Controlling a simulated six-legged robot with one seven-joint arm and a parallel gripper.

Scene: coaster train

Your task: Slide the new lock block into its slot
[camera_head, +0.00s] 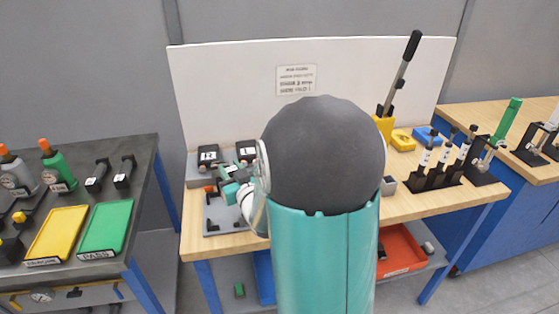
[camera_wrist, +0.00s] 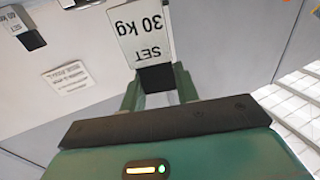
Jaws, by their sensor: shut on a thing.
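My gripper (camera_wrist: 158,88) is in the middle of the wrist view, its two green fingers closed on the sides of a dark block (camera_wrist: 157,78). A white label (camera_wrist: 141,32) reading "SET 30 kg" shows upside down just above the dark block; I cannot tell whether it belongs to the held piece or a fixture behind. In the head view my gripper (camera_head: 228,181) is low over the left part of the middle bench, near a grey plate (camera_head: 213,222). My arm hides much of the bench, and I cannot make out the slot.
Two black blocks with white labels (camera_head: 208,156) (camera_head: 246,151) stand at the back of the bench, before a white board (camera_head: 225,85). Yellow (camera_head: 57,233) and green (camera_head: 107,227) trays lie on the left table. Black tool stands (camera_head: 436,178) are right of my arm.

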